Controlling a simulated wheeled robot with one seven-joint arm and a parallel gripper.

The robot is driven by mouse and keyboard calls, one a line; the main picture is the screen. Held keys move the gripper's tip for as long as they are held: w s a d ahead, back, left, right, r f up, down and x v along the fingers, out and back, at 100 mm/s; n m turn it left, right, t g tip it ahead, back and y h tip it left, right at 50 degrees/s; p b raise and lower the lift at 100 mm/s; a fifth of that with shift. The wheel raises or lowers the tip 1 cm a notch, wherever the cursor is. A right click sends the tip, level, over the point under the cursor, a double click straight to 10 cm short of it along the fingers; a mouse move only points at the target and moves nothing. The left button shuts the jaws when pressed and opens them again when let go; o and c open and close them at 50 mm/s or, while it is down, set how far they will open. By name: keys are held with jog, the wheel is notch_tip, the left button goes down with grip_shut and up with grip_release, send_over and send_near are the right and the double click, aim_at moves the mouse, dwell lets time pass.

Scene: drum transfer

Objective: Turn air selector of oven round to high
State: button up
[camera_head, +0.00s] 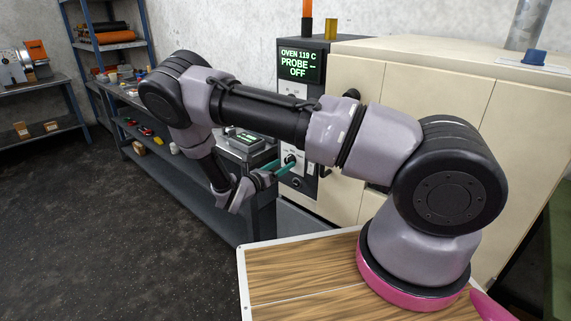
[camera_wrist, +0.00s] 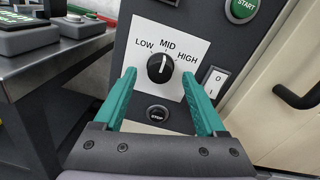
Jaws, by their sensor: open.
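The air selector (camera_wrist: 160,69) is a round black knob on a white label marked LOW, MID and HIGH, in the wrist view. Its white pointer line leans slightly right of straight up, toward MID. It also shows small in the head view (camera_head: 290,160), by my fingertips. My gripper (camera_wrist: 158,76) is open, with one teal finger on each side of the knob. I see gaps between the fingers and the knob; their depth against the panel is hard to tell. The oven (camera_head: 345,85) is cream with a dark control panel; its display reads OVEN 119 C, PROBE -- OFF.
A black door handle (camera_wrist: 298,97) is at the right. A metal bench (camera_wrist: 60,65) stands left.

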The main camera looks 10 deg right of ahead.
jog(key=shift+x, duration=1.2)
grip_shut()
jog(key=shift+m, duration=0.3)
jog(key=m, duration=0.9)
jog(key=shift+s, duration=0.1)
jog(key=shift+m, duration=0.3)
jog(key=shift+f, duration=0.1)
